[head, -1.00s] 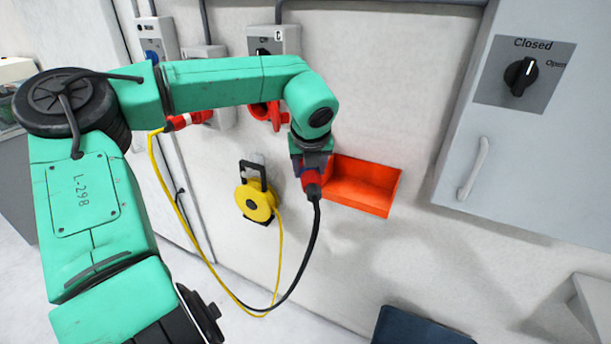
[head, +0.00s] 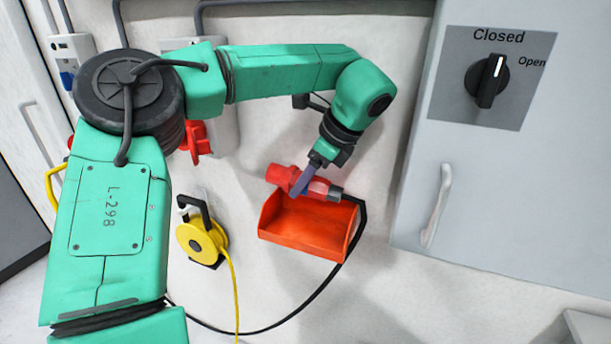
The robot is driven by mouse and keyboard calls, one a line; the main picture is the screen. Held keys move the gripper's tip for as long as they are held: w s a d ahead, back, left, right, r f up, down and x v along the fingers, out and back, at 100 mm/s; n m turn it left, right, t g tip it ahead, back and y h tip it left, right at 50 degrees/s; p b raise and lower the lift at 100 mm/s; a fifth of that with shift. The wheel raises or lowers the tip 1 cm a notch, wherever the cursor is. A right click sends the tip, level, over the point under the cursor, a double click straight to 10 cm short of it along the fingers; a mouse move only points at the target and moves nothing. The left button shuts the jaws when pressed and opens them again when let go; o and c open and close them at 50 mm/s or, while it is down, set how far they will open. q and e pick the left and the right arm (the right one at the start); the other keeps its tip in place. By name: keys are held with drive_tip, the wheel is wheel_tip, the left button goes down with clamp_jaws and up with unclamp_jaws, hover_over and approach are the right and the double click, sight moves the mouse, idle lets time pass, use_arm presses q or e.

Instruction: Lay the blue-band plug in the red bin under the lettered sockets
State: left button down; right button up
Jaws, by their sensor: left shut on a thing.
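My left gripper (head: 305,183) is shut on a red plug (head: 283,177) with a black cable. It holds the plug nearly level, tilted down to the right, over the back of the red bin (head: 305,228) on the wall. I cannot tell whether the plug touches the bin. The cable leaves the plug's right end and loops down past the bin's right side. I cannot clearly make out a blue band; a finger crosses the plug's middle. My arm covers part of the grey socket boxes, and no letters show. My right gripper is not in view.
A yellow cable reel (head: 200,240) hangs left of the bin. A red socket (head: 196,142) sits above the reel. A grey cabinet (head: 405,225) with a handle (head: 437,205) and a "Closed/Open" knob (head: 487,81) stands to the right. The bin's inside looks empty.

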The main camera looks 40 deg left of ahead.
use_arm(q)
drive_tip(key=f, duration=0.1)
drive_tip(key=f+b, duration=0.1)
drive_tip(key=f, duration=0.1)
drive_tip(key=shift+w, duration=0.2)
drive_tip(key=f, duration=0.1)
drive_tip(key=f+b, duration=0.1)
drive_tip(key=f, duration=0.1)
drive_tip(key=shift+w, duration=0.25)
wheel_tip(320, 180, down, 6)
drive_tip(key=b, duration=0.6)
drive_tip(key=shift+r, duration=0.25)
drive_tip(key=shift+s, duration=0.1)
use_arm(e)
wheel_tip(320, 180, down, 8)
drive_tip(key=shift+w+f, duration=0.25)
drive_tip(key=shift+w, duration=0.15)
use_arm(q)
drive_tip(key=c, duration=0.9)
unclamp_jaws()
drive_tip(key=o, duration=0.8)
drive_tip(key=shift+c, duration=0.2)
